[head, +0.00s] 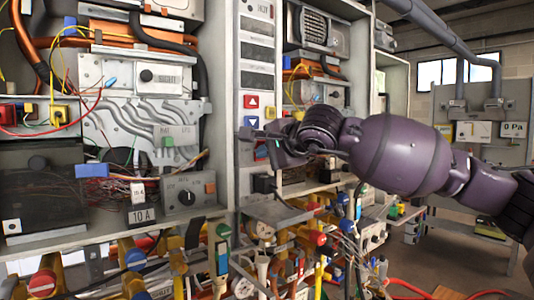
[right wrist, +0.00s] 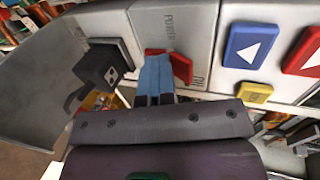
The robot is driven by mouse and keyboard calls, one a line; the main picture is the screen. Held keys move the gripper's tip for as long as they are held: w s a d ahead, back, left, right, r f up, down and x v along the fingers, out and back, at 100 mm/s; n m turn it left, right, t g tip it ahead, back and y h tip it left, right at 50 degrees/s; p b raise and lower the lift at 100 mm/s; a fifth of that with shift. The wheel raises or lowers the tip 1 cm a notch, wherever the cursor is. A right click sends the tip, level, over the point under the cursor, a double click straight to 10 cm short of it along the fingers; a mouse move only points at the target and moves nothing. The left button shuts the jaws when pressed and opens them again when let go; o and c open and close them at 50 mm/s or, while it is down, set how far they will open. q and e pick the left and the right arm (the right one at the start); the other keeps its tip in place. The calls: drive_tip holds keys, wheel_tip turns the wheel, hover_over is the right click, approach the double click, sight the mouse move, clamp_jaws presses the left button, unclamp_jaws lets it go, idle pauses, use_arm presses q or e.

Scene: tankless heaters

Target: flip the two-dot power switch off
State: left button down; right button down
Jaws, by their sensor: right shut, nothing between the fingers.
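In the right wrist view a red switch (right wrist: 182,68) sits on the grey panel beside printed lettering that reads POWER. The fingertips of my right gripper (right wrist: 156,72) are shut with nothing between them. They lie over the red switch and hide part of it; whether they touch it I cannot tell. A black block (right wrist: 106,66) with two pale dots sticks out of the same panel, left of the fingers. In the head view my right gripper (head: 258,137) is at the narrow panel, above the black block (head: 263,184). The red switch is hidden there. My left gripper is out of view.
A blue arrow button (right wrist: 250,46), a red arrow button (right wrist: 303,52) and a yellow button (right wrist: 254,92) are right of the fingers in the right wrist view. An open cabinet with wires and a grey knob box (head: 188,193) stands left. Pipes and valves crowd below.

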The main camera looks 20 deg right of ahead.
drive_tip(key=shift+r, duration=0.8)
drive_tip(key=shift+d+r+p, duration=0.1)
drive_tip(key=shift+r+p, duration=0.2)
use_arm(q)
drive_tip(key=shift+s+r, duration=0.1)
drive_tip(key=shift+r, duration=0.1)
